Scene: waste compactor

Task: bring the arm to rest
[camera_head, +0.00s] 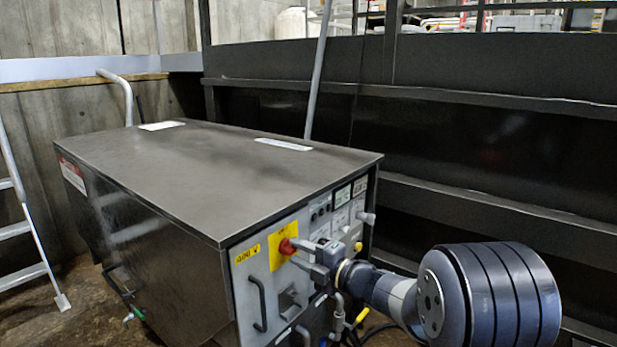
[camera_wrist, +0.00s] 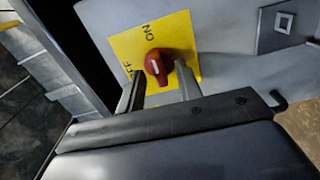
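A red rotary switch knob (camera_head: 287,247) sits on a yellow plate on the grey front panel of a dark metal cabinet (camera_head: 225,180). The wrist view shows the knob (camera_wrist: 158,66) on the yellow plate (camera_wrist: 125,48) with ON and OFF lettering. My gripper (camera_head: 300,255) is at the panel, its fingers pointing at the knob. In the wrist view my gripper (camera_wrist: 161,72) has its two fingers apart, with the knob between or just beyond their tips. I cannot tell whether they touch it. My arm reaches in from the lower right.
A black handle (camera_head: 257,303) and several small controls are on the panel near my gripper. Cables hang below it. A dark ribbed wall (camera_head: 490,150) stands behind and to the right. A ladder (camera_head: 25,225) leans at the left. The cabinet top is mostly bare.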

